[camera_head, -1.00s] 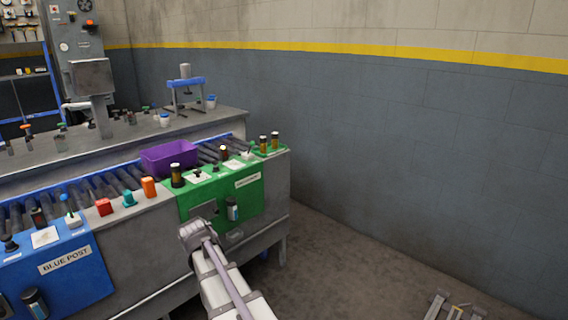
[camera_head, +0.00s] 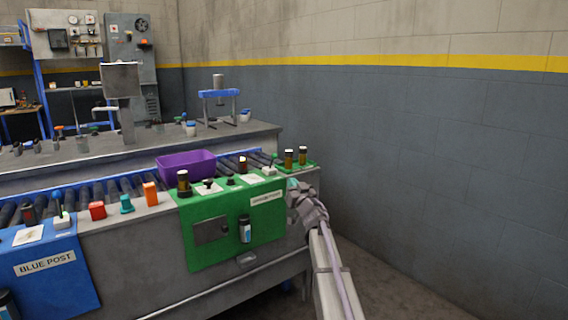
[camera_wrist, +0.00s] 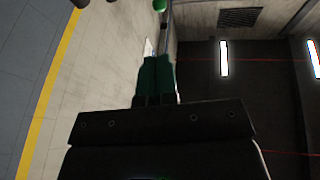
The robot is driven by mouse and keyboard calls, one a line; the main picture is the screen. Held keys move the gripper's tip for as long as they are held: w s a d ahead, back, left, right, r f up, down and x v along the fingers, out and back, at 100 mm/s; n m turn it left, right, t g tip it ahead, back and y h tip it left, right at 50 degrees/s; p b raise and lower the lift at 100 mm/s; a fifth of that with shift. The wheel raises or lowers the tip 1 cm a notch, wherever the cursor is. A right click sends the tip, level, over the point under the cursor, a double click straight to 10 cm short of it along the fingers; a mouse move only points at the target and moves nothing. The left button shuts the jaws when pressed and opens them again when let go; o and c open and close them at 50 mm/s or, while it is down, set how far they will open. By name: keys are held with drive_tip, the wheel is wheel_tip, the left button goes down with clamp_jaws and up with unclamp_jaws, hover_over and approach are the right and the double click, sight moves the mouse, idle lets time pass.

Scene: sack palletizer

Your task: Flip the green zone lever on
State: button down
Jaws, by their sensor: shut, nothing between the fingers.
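The green zone lever (camera_head: 269,171) has a white base and a thin stem with a green knob. It stands at the right end of the green zone, on the bench's top edge. In the wrist view, a green ball (camera_wrist: 159,5) at the top edge looks like its knob, just beyond the fingertips. My gripper (camera_head: 291,184) is at the bench's right front corner, just right of and below the lever, apart from it. In the wrist view its green fingers (camera_wrist: 157,62) are together and empty. The lever's exact tilt is too small to tell.
Two dark jars (camera_head: 296,157) stand on a green tray right of the lever. Another jar (camera_head: 183,184), small knobs and a purple bin (camera_head: 187,165) are to the left. A green panel (camera_head: 210,230) hangs on the bench front. Open floor and a wall lie right.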

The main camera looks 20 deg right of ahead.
drive_tip(key=p+x, duration=0.4)
drive_tip(key=x, duration=1)
